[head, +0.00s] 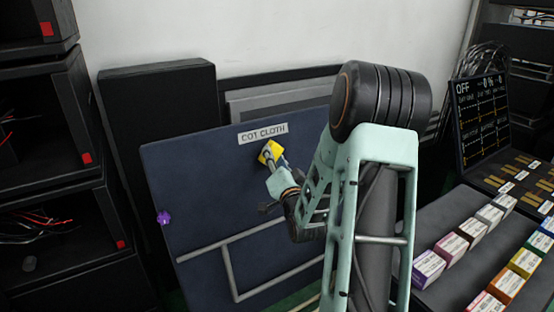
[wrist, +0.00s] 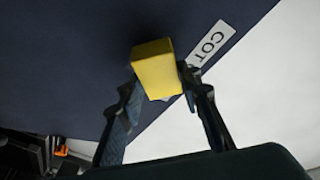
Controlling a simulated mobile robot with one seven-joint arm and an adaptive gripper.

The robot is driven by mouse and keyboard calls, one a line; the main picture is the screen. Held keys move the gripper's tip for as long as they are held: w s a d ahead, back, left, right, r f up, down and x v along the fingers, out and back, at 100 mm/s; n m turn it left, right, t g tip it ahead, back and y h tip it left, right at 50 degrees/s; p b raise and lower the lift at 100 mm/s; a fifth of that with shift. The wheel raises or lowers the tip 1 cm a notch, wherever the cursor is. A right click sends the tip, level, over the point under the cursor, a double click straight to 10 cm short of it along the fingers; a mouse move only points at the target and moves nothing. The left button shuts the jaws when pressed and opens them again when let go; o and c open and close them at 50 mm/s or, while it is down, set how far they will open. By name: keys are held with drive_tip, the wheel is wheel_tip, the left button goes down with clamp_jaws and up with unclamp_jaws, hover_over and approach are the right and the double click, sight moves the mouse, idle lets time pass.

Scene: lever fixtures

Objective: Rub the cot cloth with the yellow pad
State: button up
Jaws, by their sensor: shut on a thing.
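The cot cloth (head: 195,190) is a dark blue upright panel with a white label reading COT CLOTH (head: 263,134) near its top edge. It fills the upper left of the wrist view (wrist: 60,60), where part of the label (wrist: 211,45) shows. The yellow pad (head: 271,152) is a small block just below the label. In the wrist view the pad (wrist: 156,70) sits between the fingertips of my gripper (wrist: 158,78), which is shut on it. The pad is at or very near the cloth; I cannot tell whether it touches.
A purple item (head: 163,218) is on the panel's left edge. Grey tubing (head: 230,270) crosses its lower part. A black cabinet (head: 160,120) stands behind, and dark shelves (head: 60,190) are at left. Several coloured boxes (head: 450,248) stand on the counter at right.

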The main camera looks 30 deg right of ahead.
sight(282, 150)
drive_tip(key=shift+w+f+b, duration=0.2)
drive_tip(key=shift+w+b, duration=0.3)
drive_tip(key=shift+w, duration=0.55)
idle(0.5)
drive_tip(key=shift+d+b, duration=0.4)
drive_tip(key=shift+d, duration=1.6)
drive_tip(key=shift+w+b, duration=0.15)
drive_tip(key=shift+b, duration=0.2)
drive_tip(key=shift+a+b, duration=0.6)
drive_tip(key=shift+a, duration=1.55)
drive_tip(key=shift+s, duration=0.2)
